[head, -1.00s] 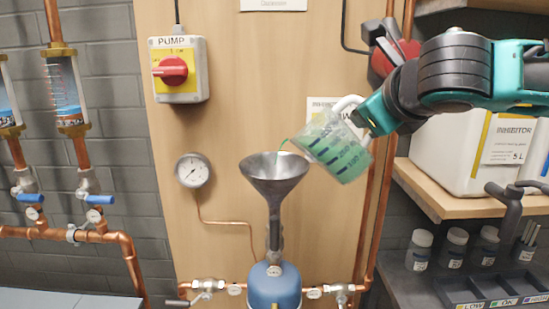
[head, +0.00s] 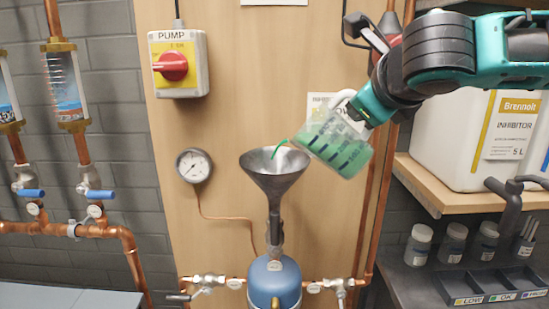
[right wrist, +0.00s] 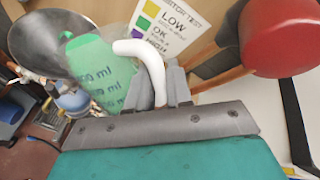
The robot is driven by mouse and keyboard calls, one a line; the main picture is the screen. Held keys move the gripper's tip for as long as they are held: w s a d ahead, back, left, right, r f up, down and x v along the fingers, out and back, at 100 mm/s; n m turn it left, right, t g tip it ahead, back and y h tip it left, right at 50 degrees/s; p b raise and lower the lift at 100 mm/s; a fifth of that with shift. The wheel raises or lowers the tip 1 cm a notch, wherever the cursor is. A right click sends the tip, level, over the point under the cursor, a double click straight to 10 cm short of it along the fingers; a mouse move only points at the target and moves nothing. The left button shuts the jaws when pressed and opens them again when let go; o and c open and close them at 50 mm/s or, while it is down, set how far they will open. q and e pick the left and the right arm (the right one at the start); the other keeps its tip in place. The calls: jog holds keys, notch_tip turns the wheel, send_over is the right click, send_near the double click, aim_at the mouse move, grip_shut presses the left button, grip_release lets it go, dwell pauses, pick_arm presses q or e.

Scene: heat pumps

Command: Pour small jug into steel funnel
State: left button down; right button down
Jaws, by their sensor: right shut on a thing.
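The small jug (head: 337,143) is clear with dark markings and holds green liquid. It is tilted to the left, its lip just right of and above the steel funnel (head: 274,172). A green stream (head: 279,148) leaves the lip and falls toward the funnel's mouth. My right gripper (head: 362,110) is shut on the jug's white handle; the handle (right wrist: 150,65) shows between the fingers in the right wrist view. The funnel stands upright on a blue vessel (head: 274,283). The funnel's inside is only partly visible. My left gripper is not in view.
A pump switch (head: 178,64) and a gauge (head: 193,166) are on the wooden panel. A large white inhibitor container (head: 450,140) stands on the right shelf (head: 420,184). Small bottles (head: 420,243) and a sorting tray (head: 490,285) are below. Copper pipes run beside the jug.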

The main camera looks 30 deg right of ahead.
aim_at(347, 91)
jog(key=shift+w+a+r+n+g, duration=0.2)
jog(key=shift+w+a+n+g, duration=0.3)
jog(key=shift+w+n, duration=0.1)
dwell(2.2)
jog(key=shift+w+a+r+n+g+h, duration=0.4)
jog(key=shift+w+a+r+h, duration=0.15)
jog(key=shift+r, duration=0.2)
dwell(1.9)
jog(key=shift+w+a+r+n+g+h, duration=0.2)
jog(key=shift+w+a+r+n+g, duration=0.15)
jog(key=shift+w+a, duration=0.25)
jog(key=shift+w+a+r+n+g+h, duration=0.15)
jog(key=shift+w+a+r+n+g, duration=0.15)
jog(key=shift+w+a, duration=0.3)
dwell(1.3)
